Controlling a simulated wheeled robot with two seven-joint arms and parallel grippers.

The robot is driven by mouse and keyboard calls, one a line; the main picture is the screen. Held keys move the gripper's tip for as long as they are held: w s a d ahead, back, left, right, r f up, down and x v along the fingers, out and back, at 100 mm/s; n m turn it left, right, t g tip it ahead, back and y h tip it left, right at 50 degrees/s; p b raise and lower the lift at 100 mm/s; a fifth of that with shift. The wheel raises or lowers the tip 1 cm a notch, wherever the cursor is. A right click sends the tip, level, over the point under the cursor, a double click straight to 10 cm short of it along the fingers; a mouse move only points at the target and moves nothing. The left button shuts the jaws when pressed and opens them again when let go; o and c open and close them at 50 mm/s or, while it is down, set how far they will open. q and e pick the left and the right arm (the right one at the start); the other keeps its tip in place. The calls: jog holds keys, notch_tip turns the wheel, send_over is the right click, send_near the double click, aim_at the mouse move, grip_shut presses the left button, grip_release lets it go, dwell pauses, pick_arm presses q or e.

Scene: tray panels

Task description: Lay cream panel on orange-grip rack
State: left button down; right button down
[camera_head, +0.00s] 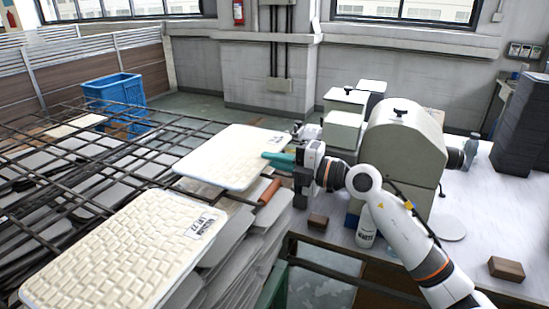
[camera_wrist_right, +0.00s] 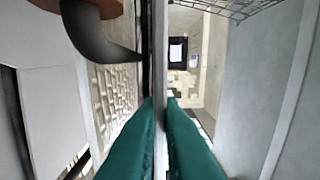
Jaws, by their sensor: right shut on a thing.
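A cream panel (camera_head: 225,155) with a woven surface and a small label is held near its right edge by my right gripper (camera_head: 281,159), whose teal fingers are shut on it. It lies about flat over the dark bar rack (camera_head: 60,205); I cannot tell whether it touches the bars. In the right wrist view the teal fingers (camera_wrist_right: 163,115) close on both sides of a thin panel edge. An orange grip (camera_head: 270,190) on the rack shows just below the panel's right end, and also at the top of the wrist view (camera_wrist_right: 105,8). My left gripper is not in view.
Another cream panel (camera_head: 110,255) with a label lies at the front left. Grey panels (camera_head: 225,235) are stacked under the rack. A blue crate (camera_head: 115,95) stands behind. The white table at right carries a grey-green machine (camera_head: 405,140), boxes, a bottle (camera_head: 366,228) and brown blocks (camera_head: 506,268).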

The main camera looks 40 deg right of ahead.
jog(key=shift+f, duration=0.3)
dwell(0.6)
jog(key=c, duration=1.5)
grip_release()
jog(key=shift+f, duration=0.4)
jog(key=shift+s+d, duration=0.1)
jog(key=b+v, duration=0.1)
jog(key=v, duration=0.5)
jog(key=shift+s+d, duration=0.2)
jog(key=shift+s, duration=0.15)
dwell(0.4)
dwell(0.5)
